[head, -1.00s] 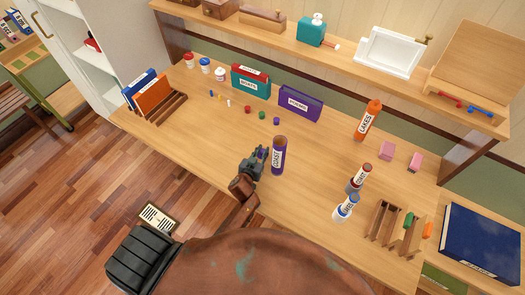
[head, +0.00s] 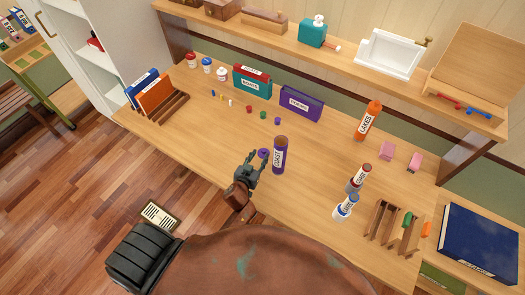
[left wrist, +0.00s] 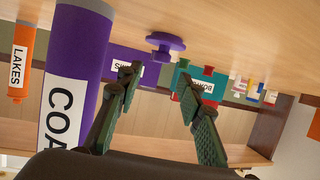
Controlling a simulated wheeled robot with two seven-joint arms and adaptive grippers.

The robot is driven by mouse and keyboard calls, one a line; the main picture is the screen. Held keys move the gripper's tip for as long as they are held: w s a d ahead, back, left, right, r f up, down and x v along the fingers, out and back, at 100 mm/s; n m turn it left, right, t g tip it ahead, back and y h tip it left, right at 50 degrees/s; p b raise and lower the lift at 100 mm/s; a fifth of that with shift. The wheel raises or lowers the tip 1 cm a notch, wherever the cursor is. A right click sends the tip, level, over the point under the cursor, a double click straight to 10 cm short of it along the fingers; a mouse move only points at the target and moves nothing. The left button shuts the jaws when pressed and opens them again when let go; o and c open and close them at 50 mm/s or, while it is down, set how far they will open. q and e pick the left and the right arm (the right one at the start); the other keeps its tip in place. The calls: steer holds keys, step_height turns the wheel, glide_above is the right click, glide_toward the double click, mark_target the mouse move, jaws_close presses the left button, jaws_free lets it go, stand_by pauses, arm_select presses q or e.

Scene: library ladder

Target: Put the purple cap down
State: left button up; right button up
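The purple cap (head: 264,153) rests on the desk just left of the upright purple COAST tube (head: 279,156). In the left wrist view, which is upside down, the cap (left wrist: 165,43) touches the desk surface, ahead of the fingertips and apart from them. My left gripper (head: 250,164) is open and empty, low over the desk on the near left side of the cap. Its spread fingers show in the left wrist view (left wrist: 158,82), with the COAST tube (left wrist: 75,75) beside them. My right gripper is not in view.
Purple (head: 301,103) and teal (head: 252,81) boxes stand behind several small coloured pieces. An orange LAKES tube (head: 368,120) and two white-labelled tubes (head: 359,178) (head: 346,207) stand to the right. A wooden rack (head: 382,221) is at the near right. The desk's left middle is clear.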

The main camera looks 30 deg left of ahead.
arm_select(q)
steer(key=v, duration=0.6)
stand_by(0.4)
